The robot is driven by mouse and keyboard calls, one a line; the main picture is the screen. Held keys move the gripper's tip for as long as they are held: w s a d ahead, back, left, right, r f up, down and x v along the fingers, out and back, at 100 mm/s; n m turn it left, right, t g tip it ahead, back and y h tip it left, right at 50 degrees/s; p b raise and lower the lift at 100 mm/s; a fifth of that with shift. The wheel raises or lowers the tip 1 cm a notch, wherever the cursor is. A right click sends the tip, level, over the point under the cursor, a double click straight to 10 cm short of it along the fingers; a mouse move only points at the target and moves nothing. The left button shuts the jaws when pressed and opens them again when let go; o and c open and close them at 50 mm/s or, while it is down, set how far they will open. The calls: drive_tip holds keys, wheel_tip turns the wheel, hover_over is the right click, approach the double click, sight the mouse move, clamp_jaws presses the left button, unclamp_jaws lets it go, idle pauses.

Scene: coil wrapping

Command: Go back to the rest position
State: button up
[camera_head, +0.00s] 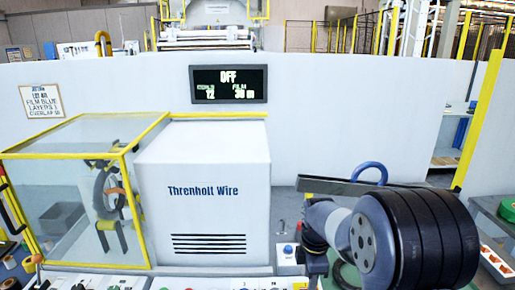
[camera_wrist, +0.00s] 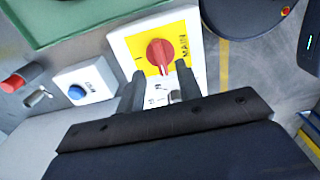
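My gripper (camera_wrist: 158,76) shows in the wrist view with its two dark fingers apart. A red rotary switch (camera_wrist: 160,53) on a yellow plate marked MAIN (camera_wrist: 184,42) lies just beyond and between the fingertips. I cannot tell whether the fingers touch the knob. Nothing is held that I can see. My arm fills the lower right of the head view, and the gripper's fingers cannot be made out there. The white machine housing (camera_head: 203,195) is marked Threnholt Wire.
A blue button box (camera_wrist: 84,84), a toggle (camera_wrist: 38,97) and a red knob (camera_wrist: 14,82) sit left of the switch. A yellow-framed clear guard (camera_head: 75,150) encloses the coil (camera_head: 108,190). A yellow post (camera_head: 478,120) stands at the right.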

wheel_tip(320, 180, down, 4)
drive_tip(key=shift+f, duration=0.15)
idle(0.6)
